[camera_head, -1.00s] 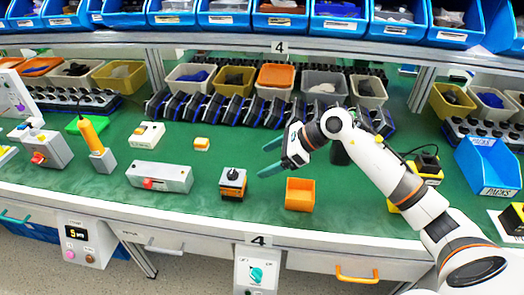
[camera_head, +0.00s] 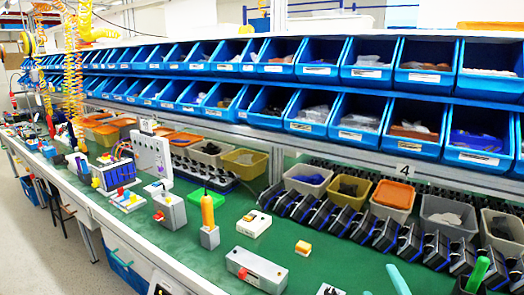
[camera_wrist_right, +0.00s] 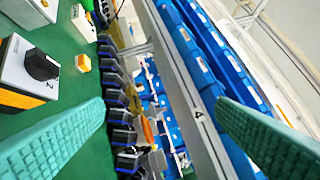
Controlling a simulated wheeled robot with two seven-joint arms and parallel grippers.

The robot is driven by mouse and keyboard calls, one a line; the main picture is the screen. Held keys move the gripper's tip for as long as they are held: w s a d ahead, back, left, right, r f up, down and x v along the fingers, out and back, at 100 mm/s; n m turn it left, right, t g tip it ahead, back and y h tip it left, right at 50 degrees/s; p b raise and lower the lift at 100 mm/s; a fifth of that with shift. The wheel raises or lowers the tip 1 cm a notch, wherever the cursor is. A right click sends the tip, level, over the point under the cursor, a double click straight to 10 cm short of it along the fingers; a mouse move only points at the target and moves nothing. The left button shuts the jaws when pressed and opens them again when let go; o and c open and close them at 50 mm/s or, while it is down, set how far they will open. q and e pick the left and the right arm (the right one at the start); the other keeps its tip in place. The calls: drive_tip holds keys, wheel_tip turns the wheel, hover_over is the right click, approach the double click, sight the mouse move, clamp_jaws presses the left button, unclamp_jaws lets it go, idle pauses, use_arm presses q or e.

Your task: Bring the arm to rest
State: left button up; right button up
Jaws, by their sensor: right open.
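In the head view just the top of the switch (camera_head: 330,290) shows at the bottom edge. My left gripper is not in view.
A grey box with a red button (camera_head: 257,268) and a small orange block (camera_head: 303,248) lie on the green bench top (camera_head: 240,213). A row of black devices (camera_head: 345,225) stands behind them. Blue bins (camera_head: 365,118) fill shelves above the bench.

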drive_tip(key=s+f+m+g+h, duration=0.1)
drive_tip(key=s+f+m+g, duration=0.1)
drive_tip(key=s+f+m, duration=0.1)
drive_tip(key=s+d+f+m+g+h, duration=0.1)
drive_tip(key=s+f+m+g, duration=0.2)
drive_tip(key=f, duration=0.2)
drive_tip(key=s+f+m+g+h, duration=0.1)
drive_tip(key=s+f+m+g, duration=0.2)
drive_tip(key=f, duration=0.1)
drive_tip(key=shift+s+d+f, duration=0.2)
drive_tip(key=shift+f, duration=0.15)
drive_tip(key=s+a+f+m+g+y, duration=0.2)
drive_tip(key=s+a+f+g, duration=0.15)
drive_tip(key=s, duration=0.45)
drive_tip(key=s+a+f+m+g+y, duration=0.1)
drive_tip(key=s+a+f+m+g, duration=0.1)
drive_tip(key=s+f+g, duration=0.45)
wheel_tip(320, 180, down, 21)
drive_tip(key=s, duration=0.1)
drive_tip(key=s+d+f+p, duration=0.1)
drive_tip(key=s+d+f, duration=0.2)
drive_tip(key=s+f, duration=1.4)
drive_tip(key=shift+n+g, duration=0.3)
